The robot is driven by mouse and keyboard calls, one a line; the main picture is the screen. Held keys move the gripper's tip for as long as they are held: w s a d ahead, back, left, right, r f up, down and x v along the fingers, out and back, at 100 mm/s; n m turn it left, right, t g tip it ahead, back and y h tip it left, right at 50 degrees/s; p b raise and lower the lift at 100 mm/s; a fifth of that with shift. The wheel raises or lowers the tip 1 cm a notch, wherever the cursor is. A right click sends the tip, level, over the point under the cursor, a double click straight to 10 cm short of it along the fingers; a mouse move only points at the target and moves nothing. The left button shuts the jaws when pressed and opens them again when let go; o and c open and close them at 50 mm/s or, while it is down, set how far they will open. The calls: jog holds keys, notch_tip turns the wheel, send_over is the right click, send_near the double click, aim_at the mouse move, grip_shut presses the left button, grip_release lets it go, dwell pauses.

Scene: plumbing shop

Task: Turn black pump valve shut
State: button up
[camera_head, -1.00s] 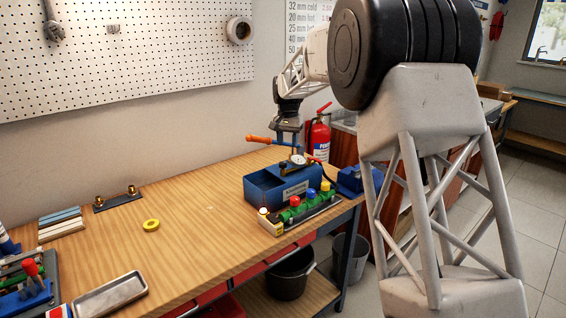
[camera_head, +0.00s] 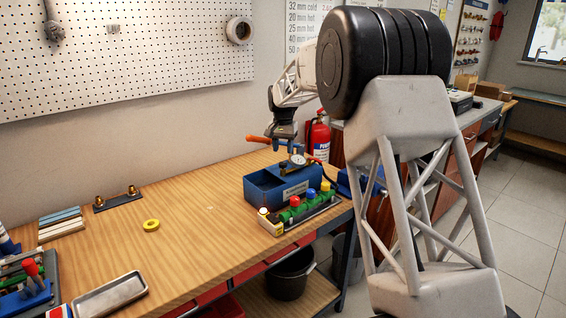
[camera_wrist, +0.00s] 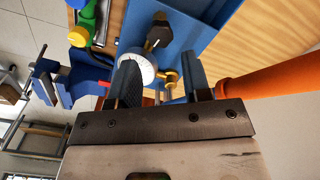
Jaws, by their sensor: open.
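The blue test pump (camera_head: 270,188) stands near the right end of the workbench, with a white round gauge (camera_head: 298,160) and an orange lever (camera_head: 259,139). In the wrist view a black valve knob (camera_wrist: 158,36) on a brass stem sits on the pump, beyond the gauge (camera_wrist: 137,72). My gripper (camera_wrist: 164,75) is open above the pump. Its fingers are apart, with the gauge edge and a small brass fitting (camera_wrist: 171,82) seen between them. The black knob lies ahead of the fingertips. I cannot tell whether anything touches. In the head view my gripper (camera_head: 284,146) hangs over the pump.
A green manifold (camera_head: 297,210) with red, blue and yellow knobs lies just in front of the pump. A blue vise (camera_wrist: 78,78) is beside it. The orange lever (camera_wrist: 275,78) runs close to the right finger. A yellow ring (camera_head: 151,225) lies on the open middle of the bench.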

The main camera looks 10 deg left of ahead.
aim_at(283, 163)
jog(key=shift+f, duration=3)
jog(key=c, duration=0.6)
jog(key=shift+c, duration=0.2)
jog(key=shift+m, duration=0.4)
jog(key=m, duration=0.8)
jog(key=shift+m, duration=0.3)
